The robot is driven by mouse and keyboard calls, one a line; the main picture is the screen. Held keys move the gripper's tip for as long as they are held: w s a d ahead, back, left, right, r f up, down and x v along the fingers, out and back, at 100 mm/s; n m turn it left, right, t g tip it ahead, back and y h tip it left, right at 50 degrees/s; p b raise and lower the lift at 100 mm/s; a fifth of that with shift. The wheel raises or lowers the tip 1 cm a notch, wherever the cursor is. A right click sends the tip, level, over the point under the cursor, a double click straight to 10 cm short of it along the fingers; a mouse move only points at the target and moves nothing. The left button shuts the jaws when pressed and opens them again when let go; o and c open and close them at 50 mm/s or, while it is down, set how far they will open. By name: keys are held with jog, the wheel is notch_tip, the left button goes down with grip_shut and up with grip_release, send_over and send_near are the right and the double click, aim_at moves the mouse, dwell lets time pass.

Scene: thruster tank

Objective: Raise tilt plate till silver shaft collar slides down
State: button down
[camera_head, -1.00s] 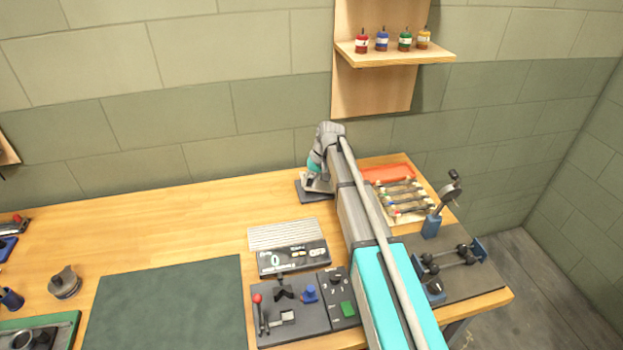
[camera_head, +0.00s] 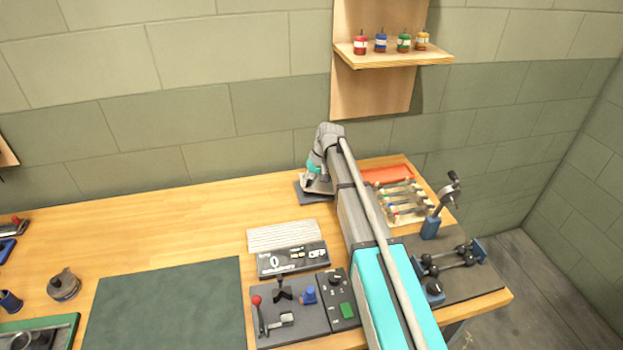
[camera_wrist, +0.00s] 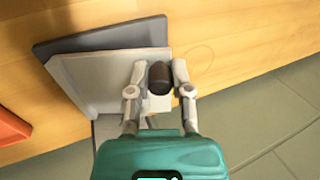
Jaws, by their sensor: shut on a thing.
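The tilt plate (camera_wrist: 105,78) is a pale grey flat plate over a dark grey base (camera_wrist: 95,38) in the wrist view. It looks tilted relative to the base, but I cannot tell its exact angle. In the head view my gripper (camera_head: 314,172) is at the plate (camera_head: 319,186), above the dark base (camera_head: 305,196), at the back of the bench. I cannot make out the silver shaft collar in either view.
An orange tray (camera_head: 388,175) and a rack of small parts (camera_head: 403,205) stand right of my arm. A keyboard-like panel (camera_head: 284,236) and a switch board (camera_head: 290,318) lie nearer. The wall (camera_head: 220,150) is close behind. Bench left of the base is clear.

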jog(key=shift+d+r+y, duration=0.25)
jog(key=shift+r+y, duration=0.1)
jog(key=shift+y, duration=0.15)
dwell(1.3)
jog(key=c, duration=0.6)
grip_release()
jog(key=shift+c, duration=0.2)
jog(key=p+v, duration=0.6)
jog(key=v, duration=0.1)
jog(key=shift+w+a, duration=0.1)
dwell(0.7)
